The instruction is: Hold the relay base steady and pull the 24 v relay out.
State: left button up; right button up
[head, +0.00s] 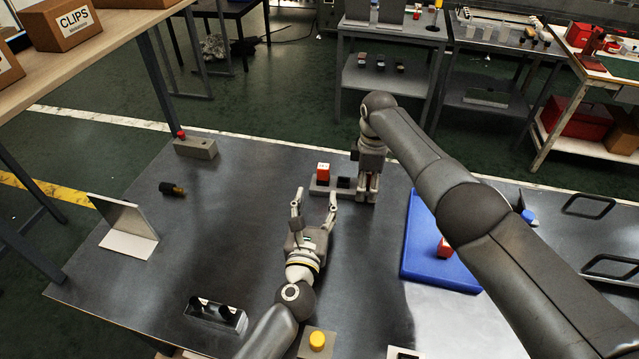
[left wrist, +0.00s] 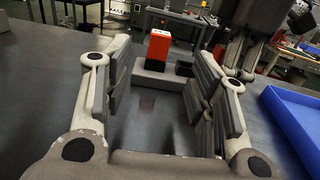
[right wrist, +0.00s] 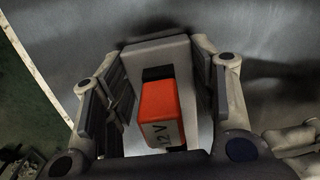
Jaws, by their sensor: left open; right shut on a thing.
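The grey relay base (head: 317,187) lies on the table, with a red-orange relay (head: 323,169) upright at its left end. In the right wrist view, the label on this relay (right wrist: 158,108) seems to read 12 V, not 24 V. A black socket (head: 344,182) is beside it on the base. My right gripper (head: 367,198) points down, shut on the right end of the base, which shows between its fingers (right wrist: 155,50). My left gripper (head: 315,197) is open and empty, low over the table, just short of the relay, which appears ahead between its fingers (left wrist: 158,48).
A blue tray (head: 415,240) to the right holds another red block (head: 445,247), partly hidden by my right arm. A metal stand (head: 125,225), a dark cylinder (head: 172,189) and a grey block with a red knob (head: 195,149) are at left.

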aim_at(323, 172)
pick_arm(q)
jog(key=w, duration=0.3)
jog(key=w+d, duration=0.1)
jog(key=w, duration=0.6)
jog(key=shift+w+d, duration=0.15)
jog(key=shift+d, duration=0.05)
grip_shut()
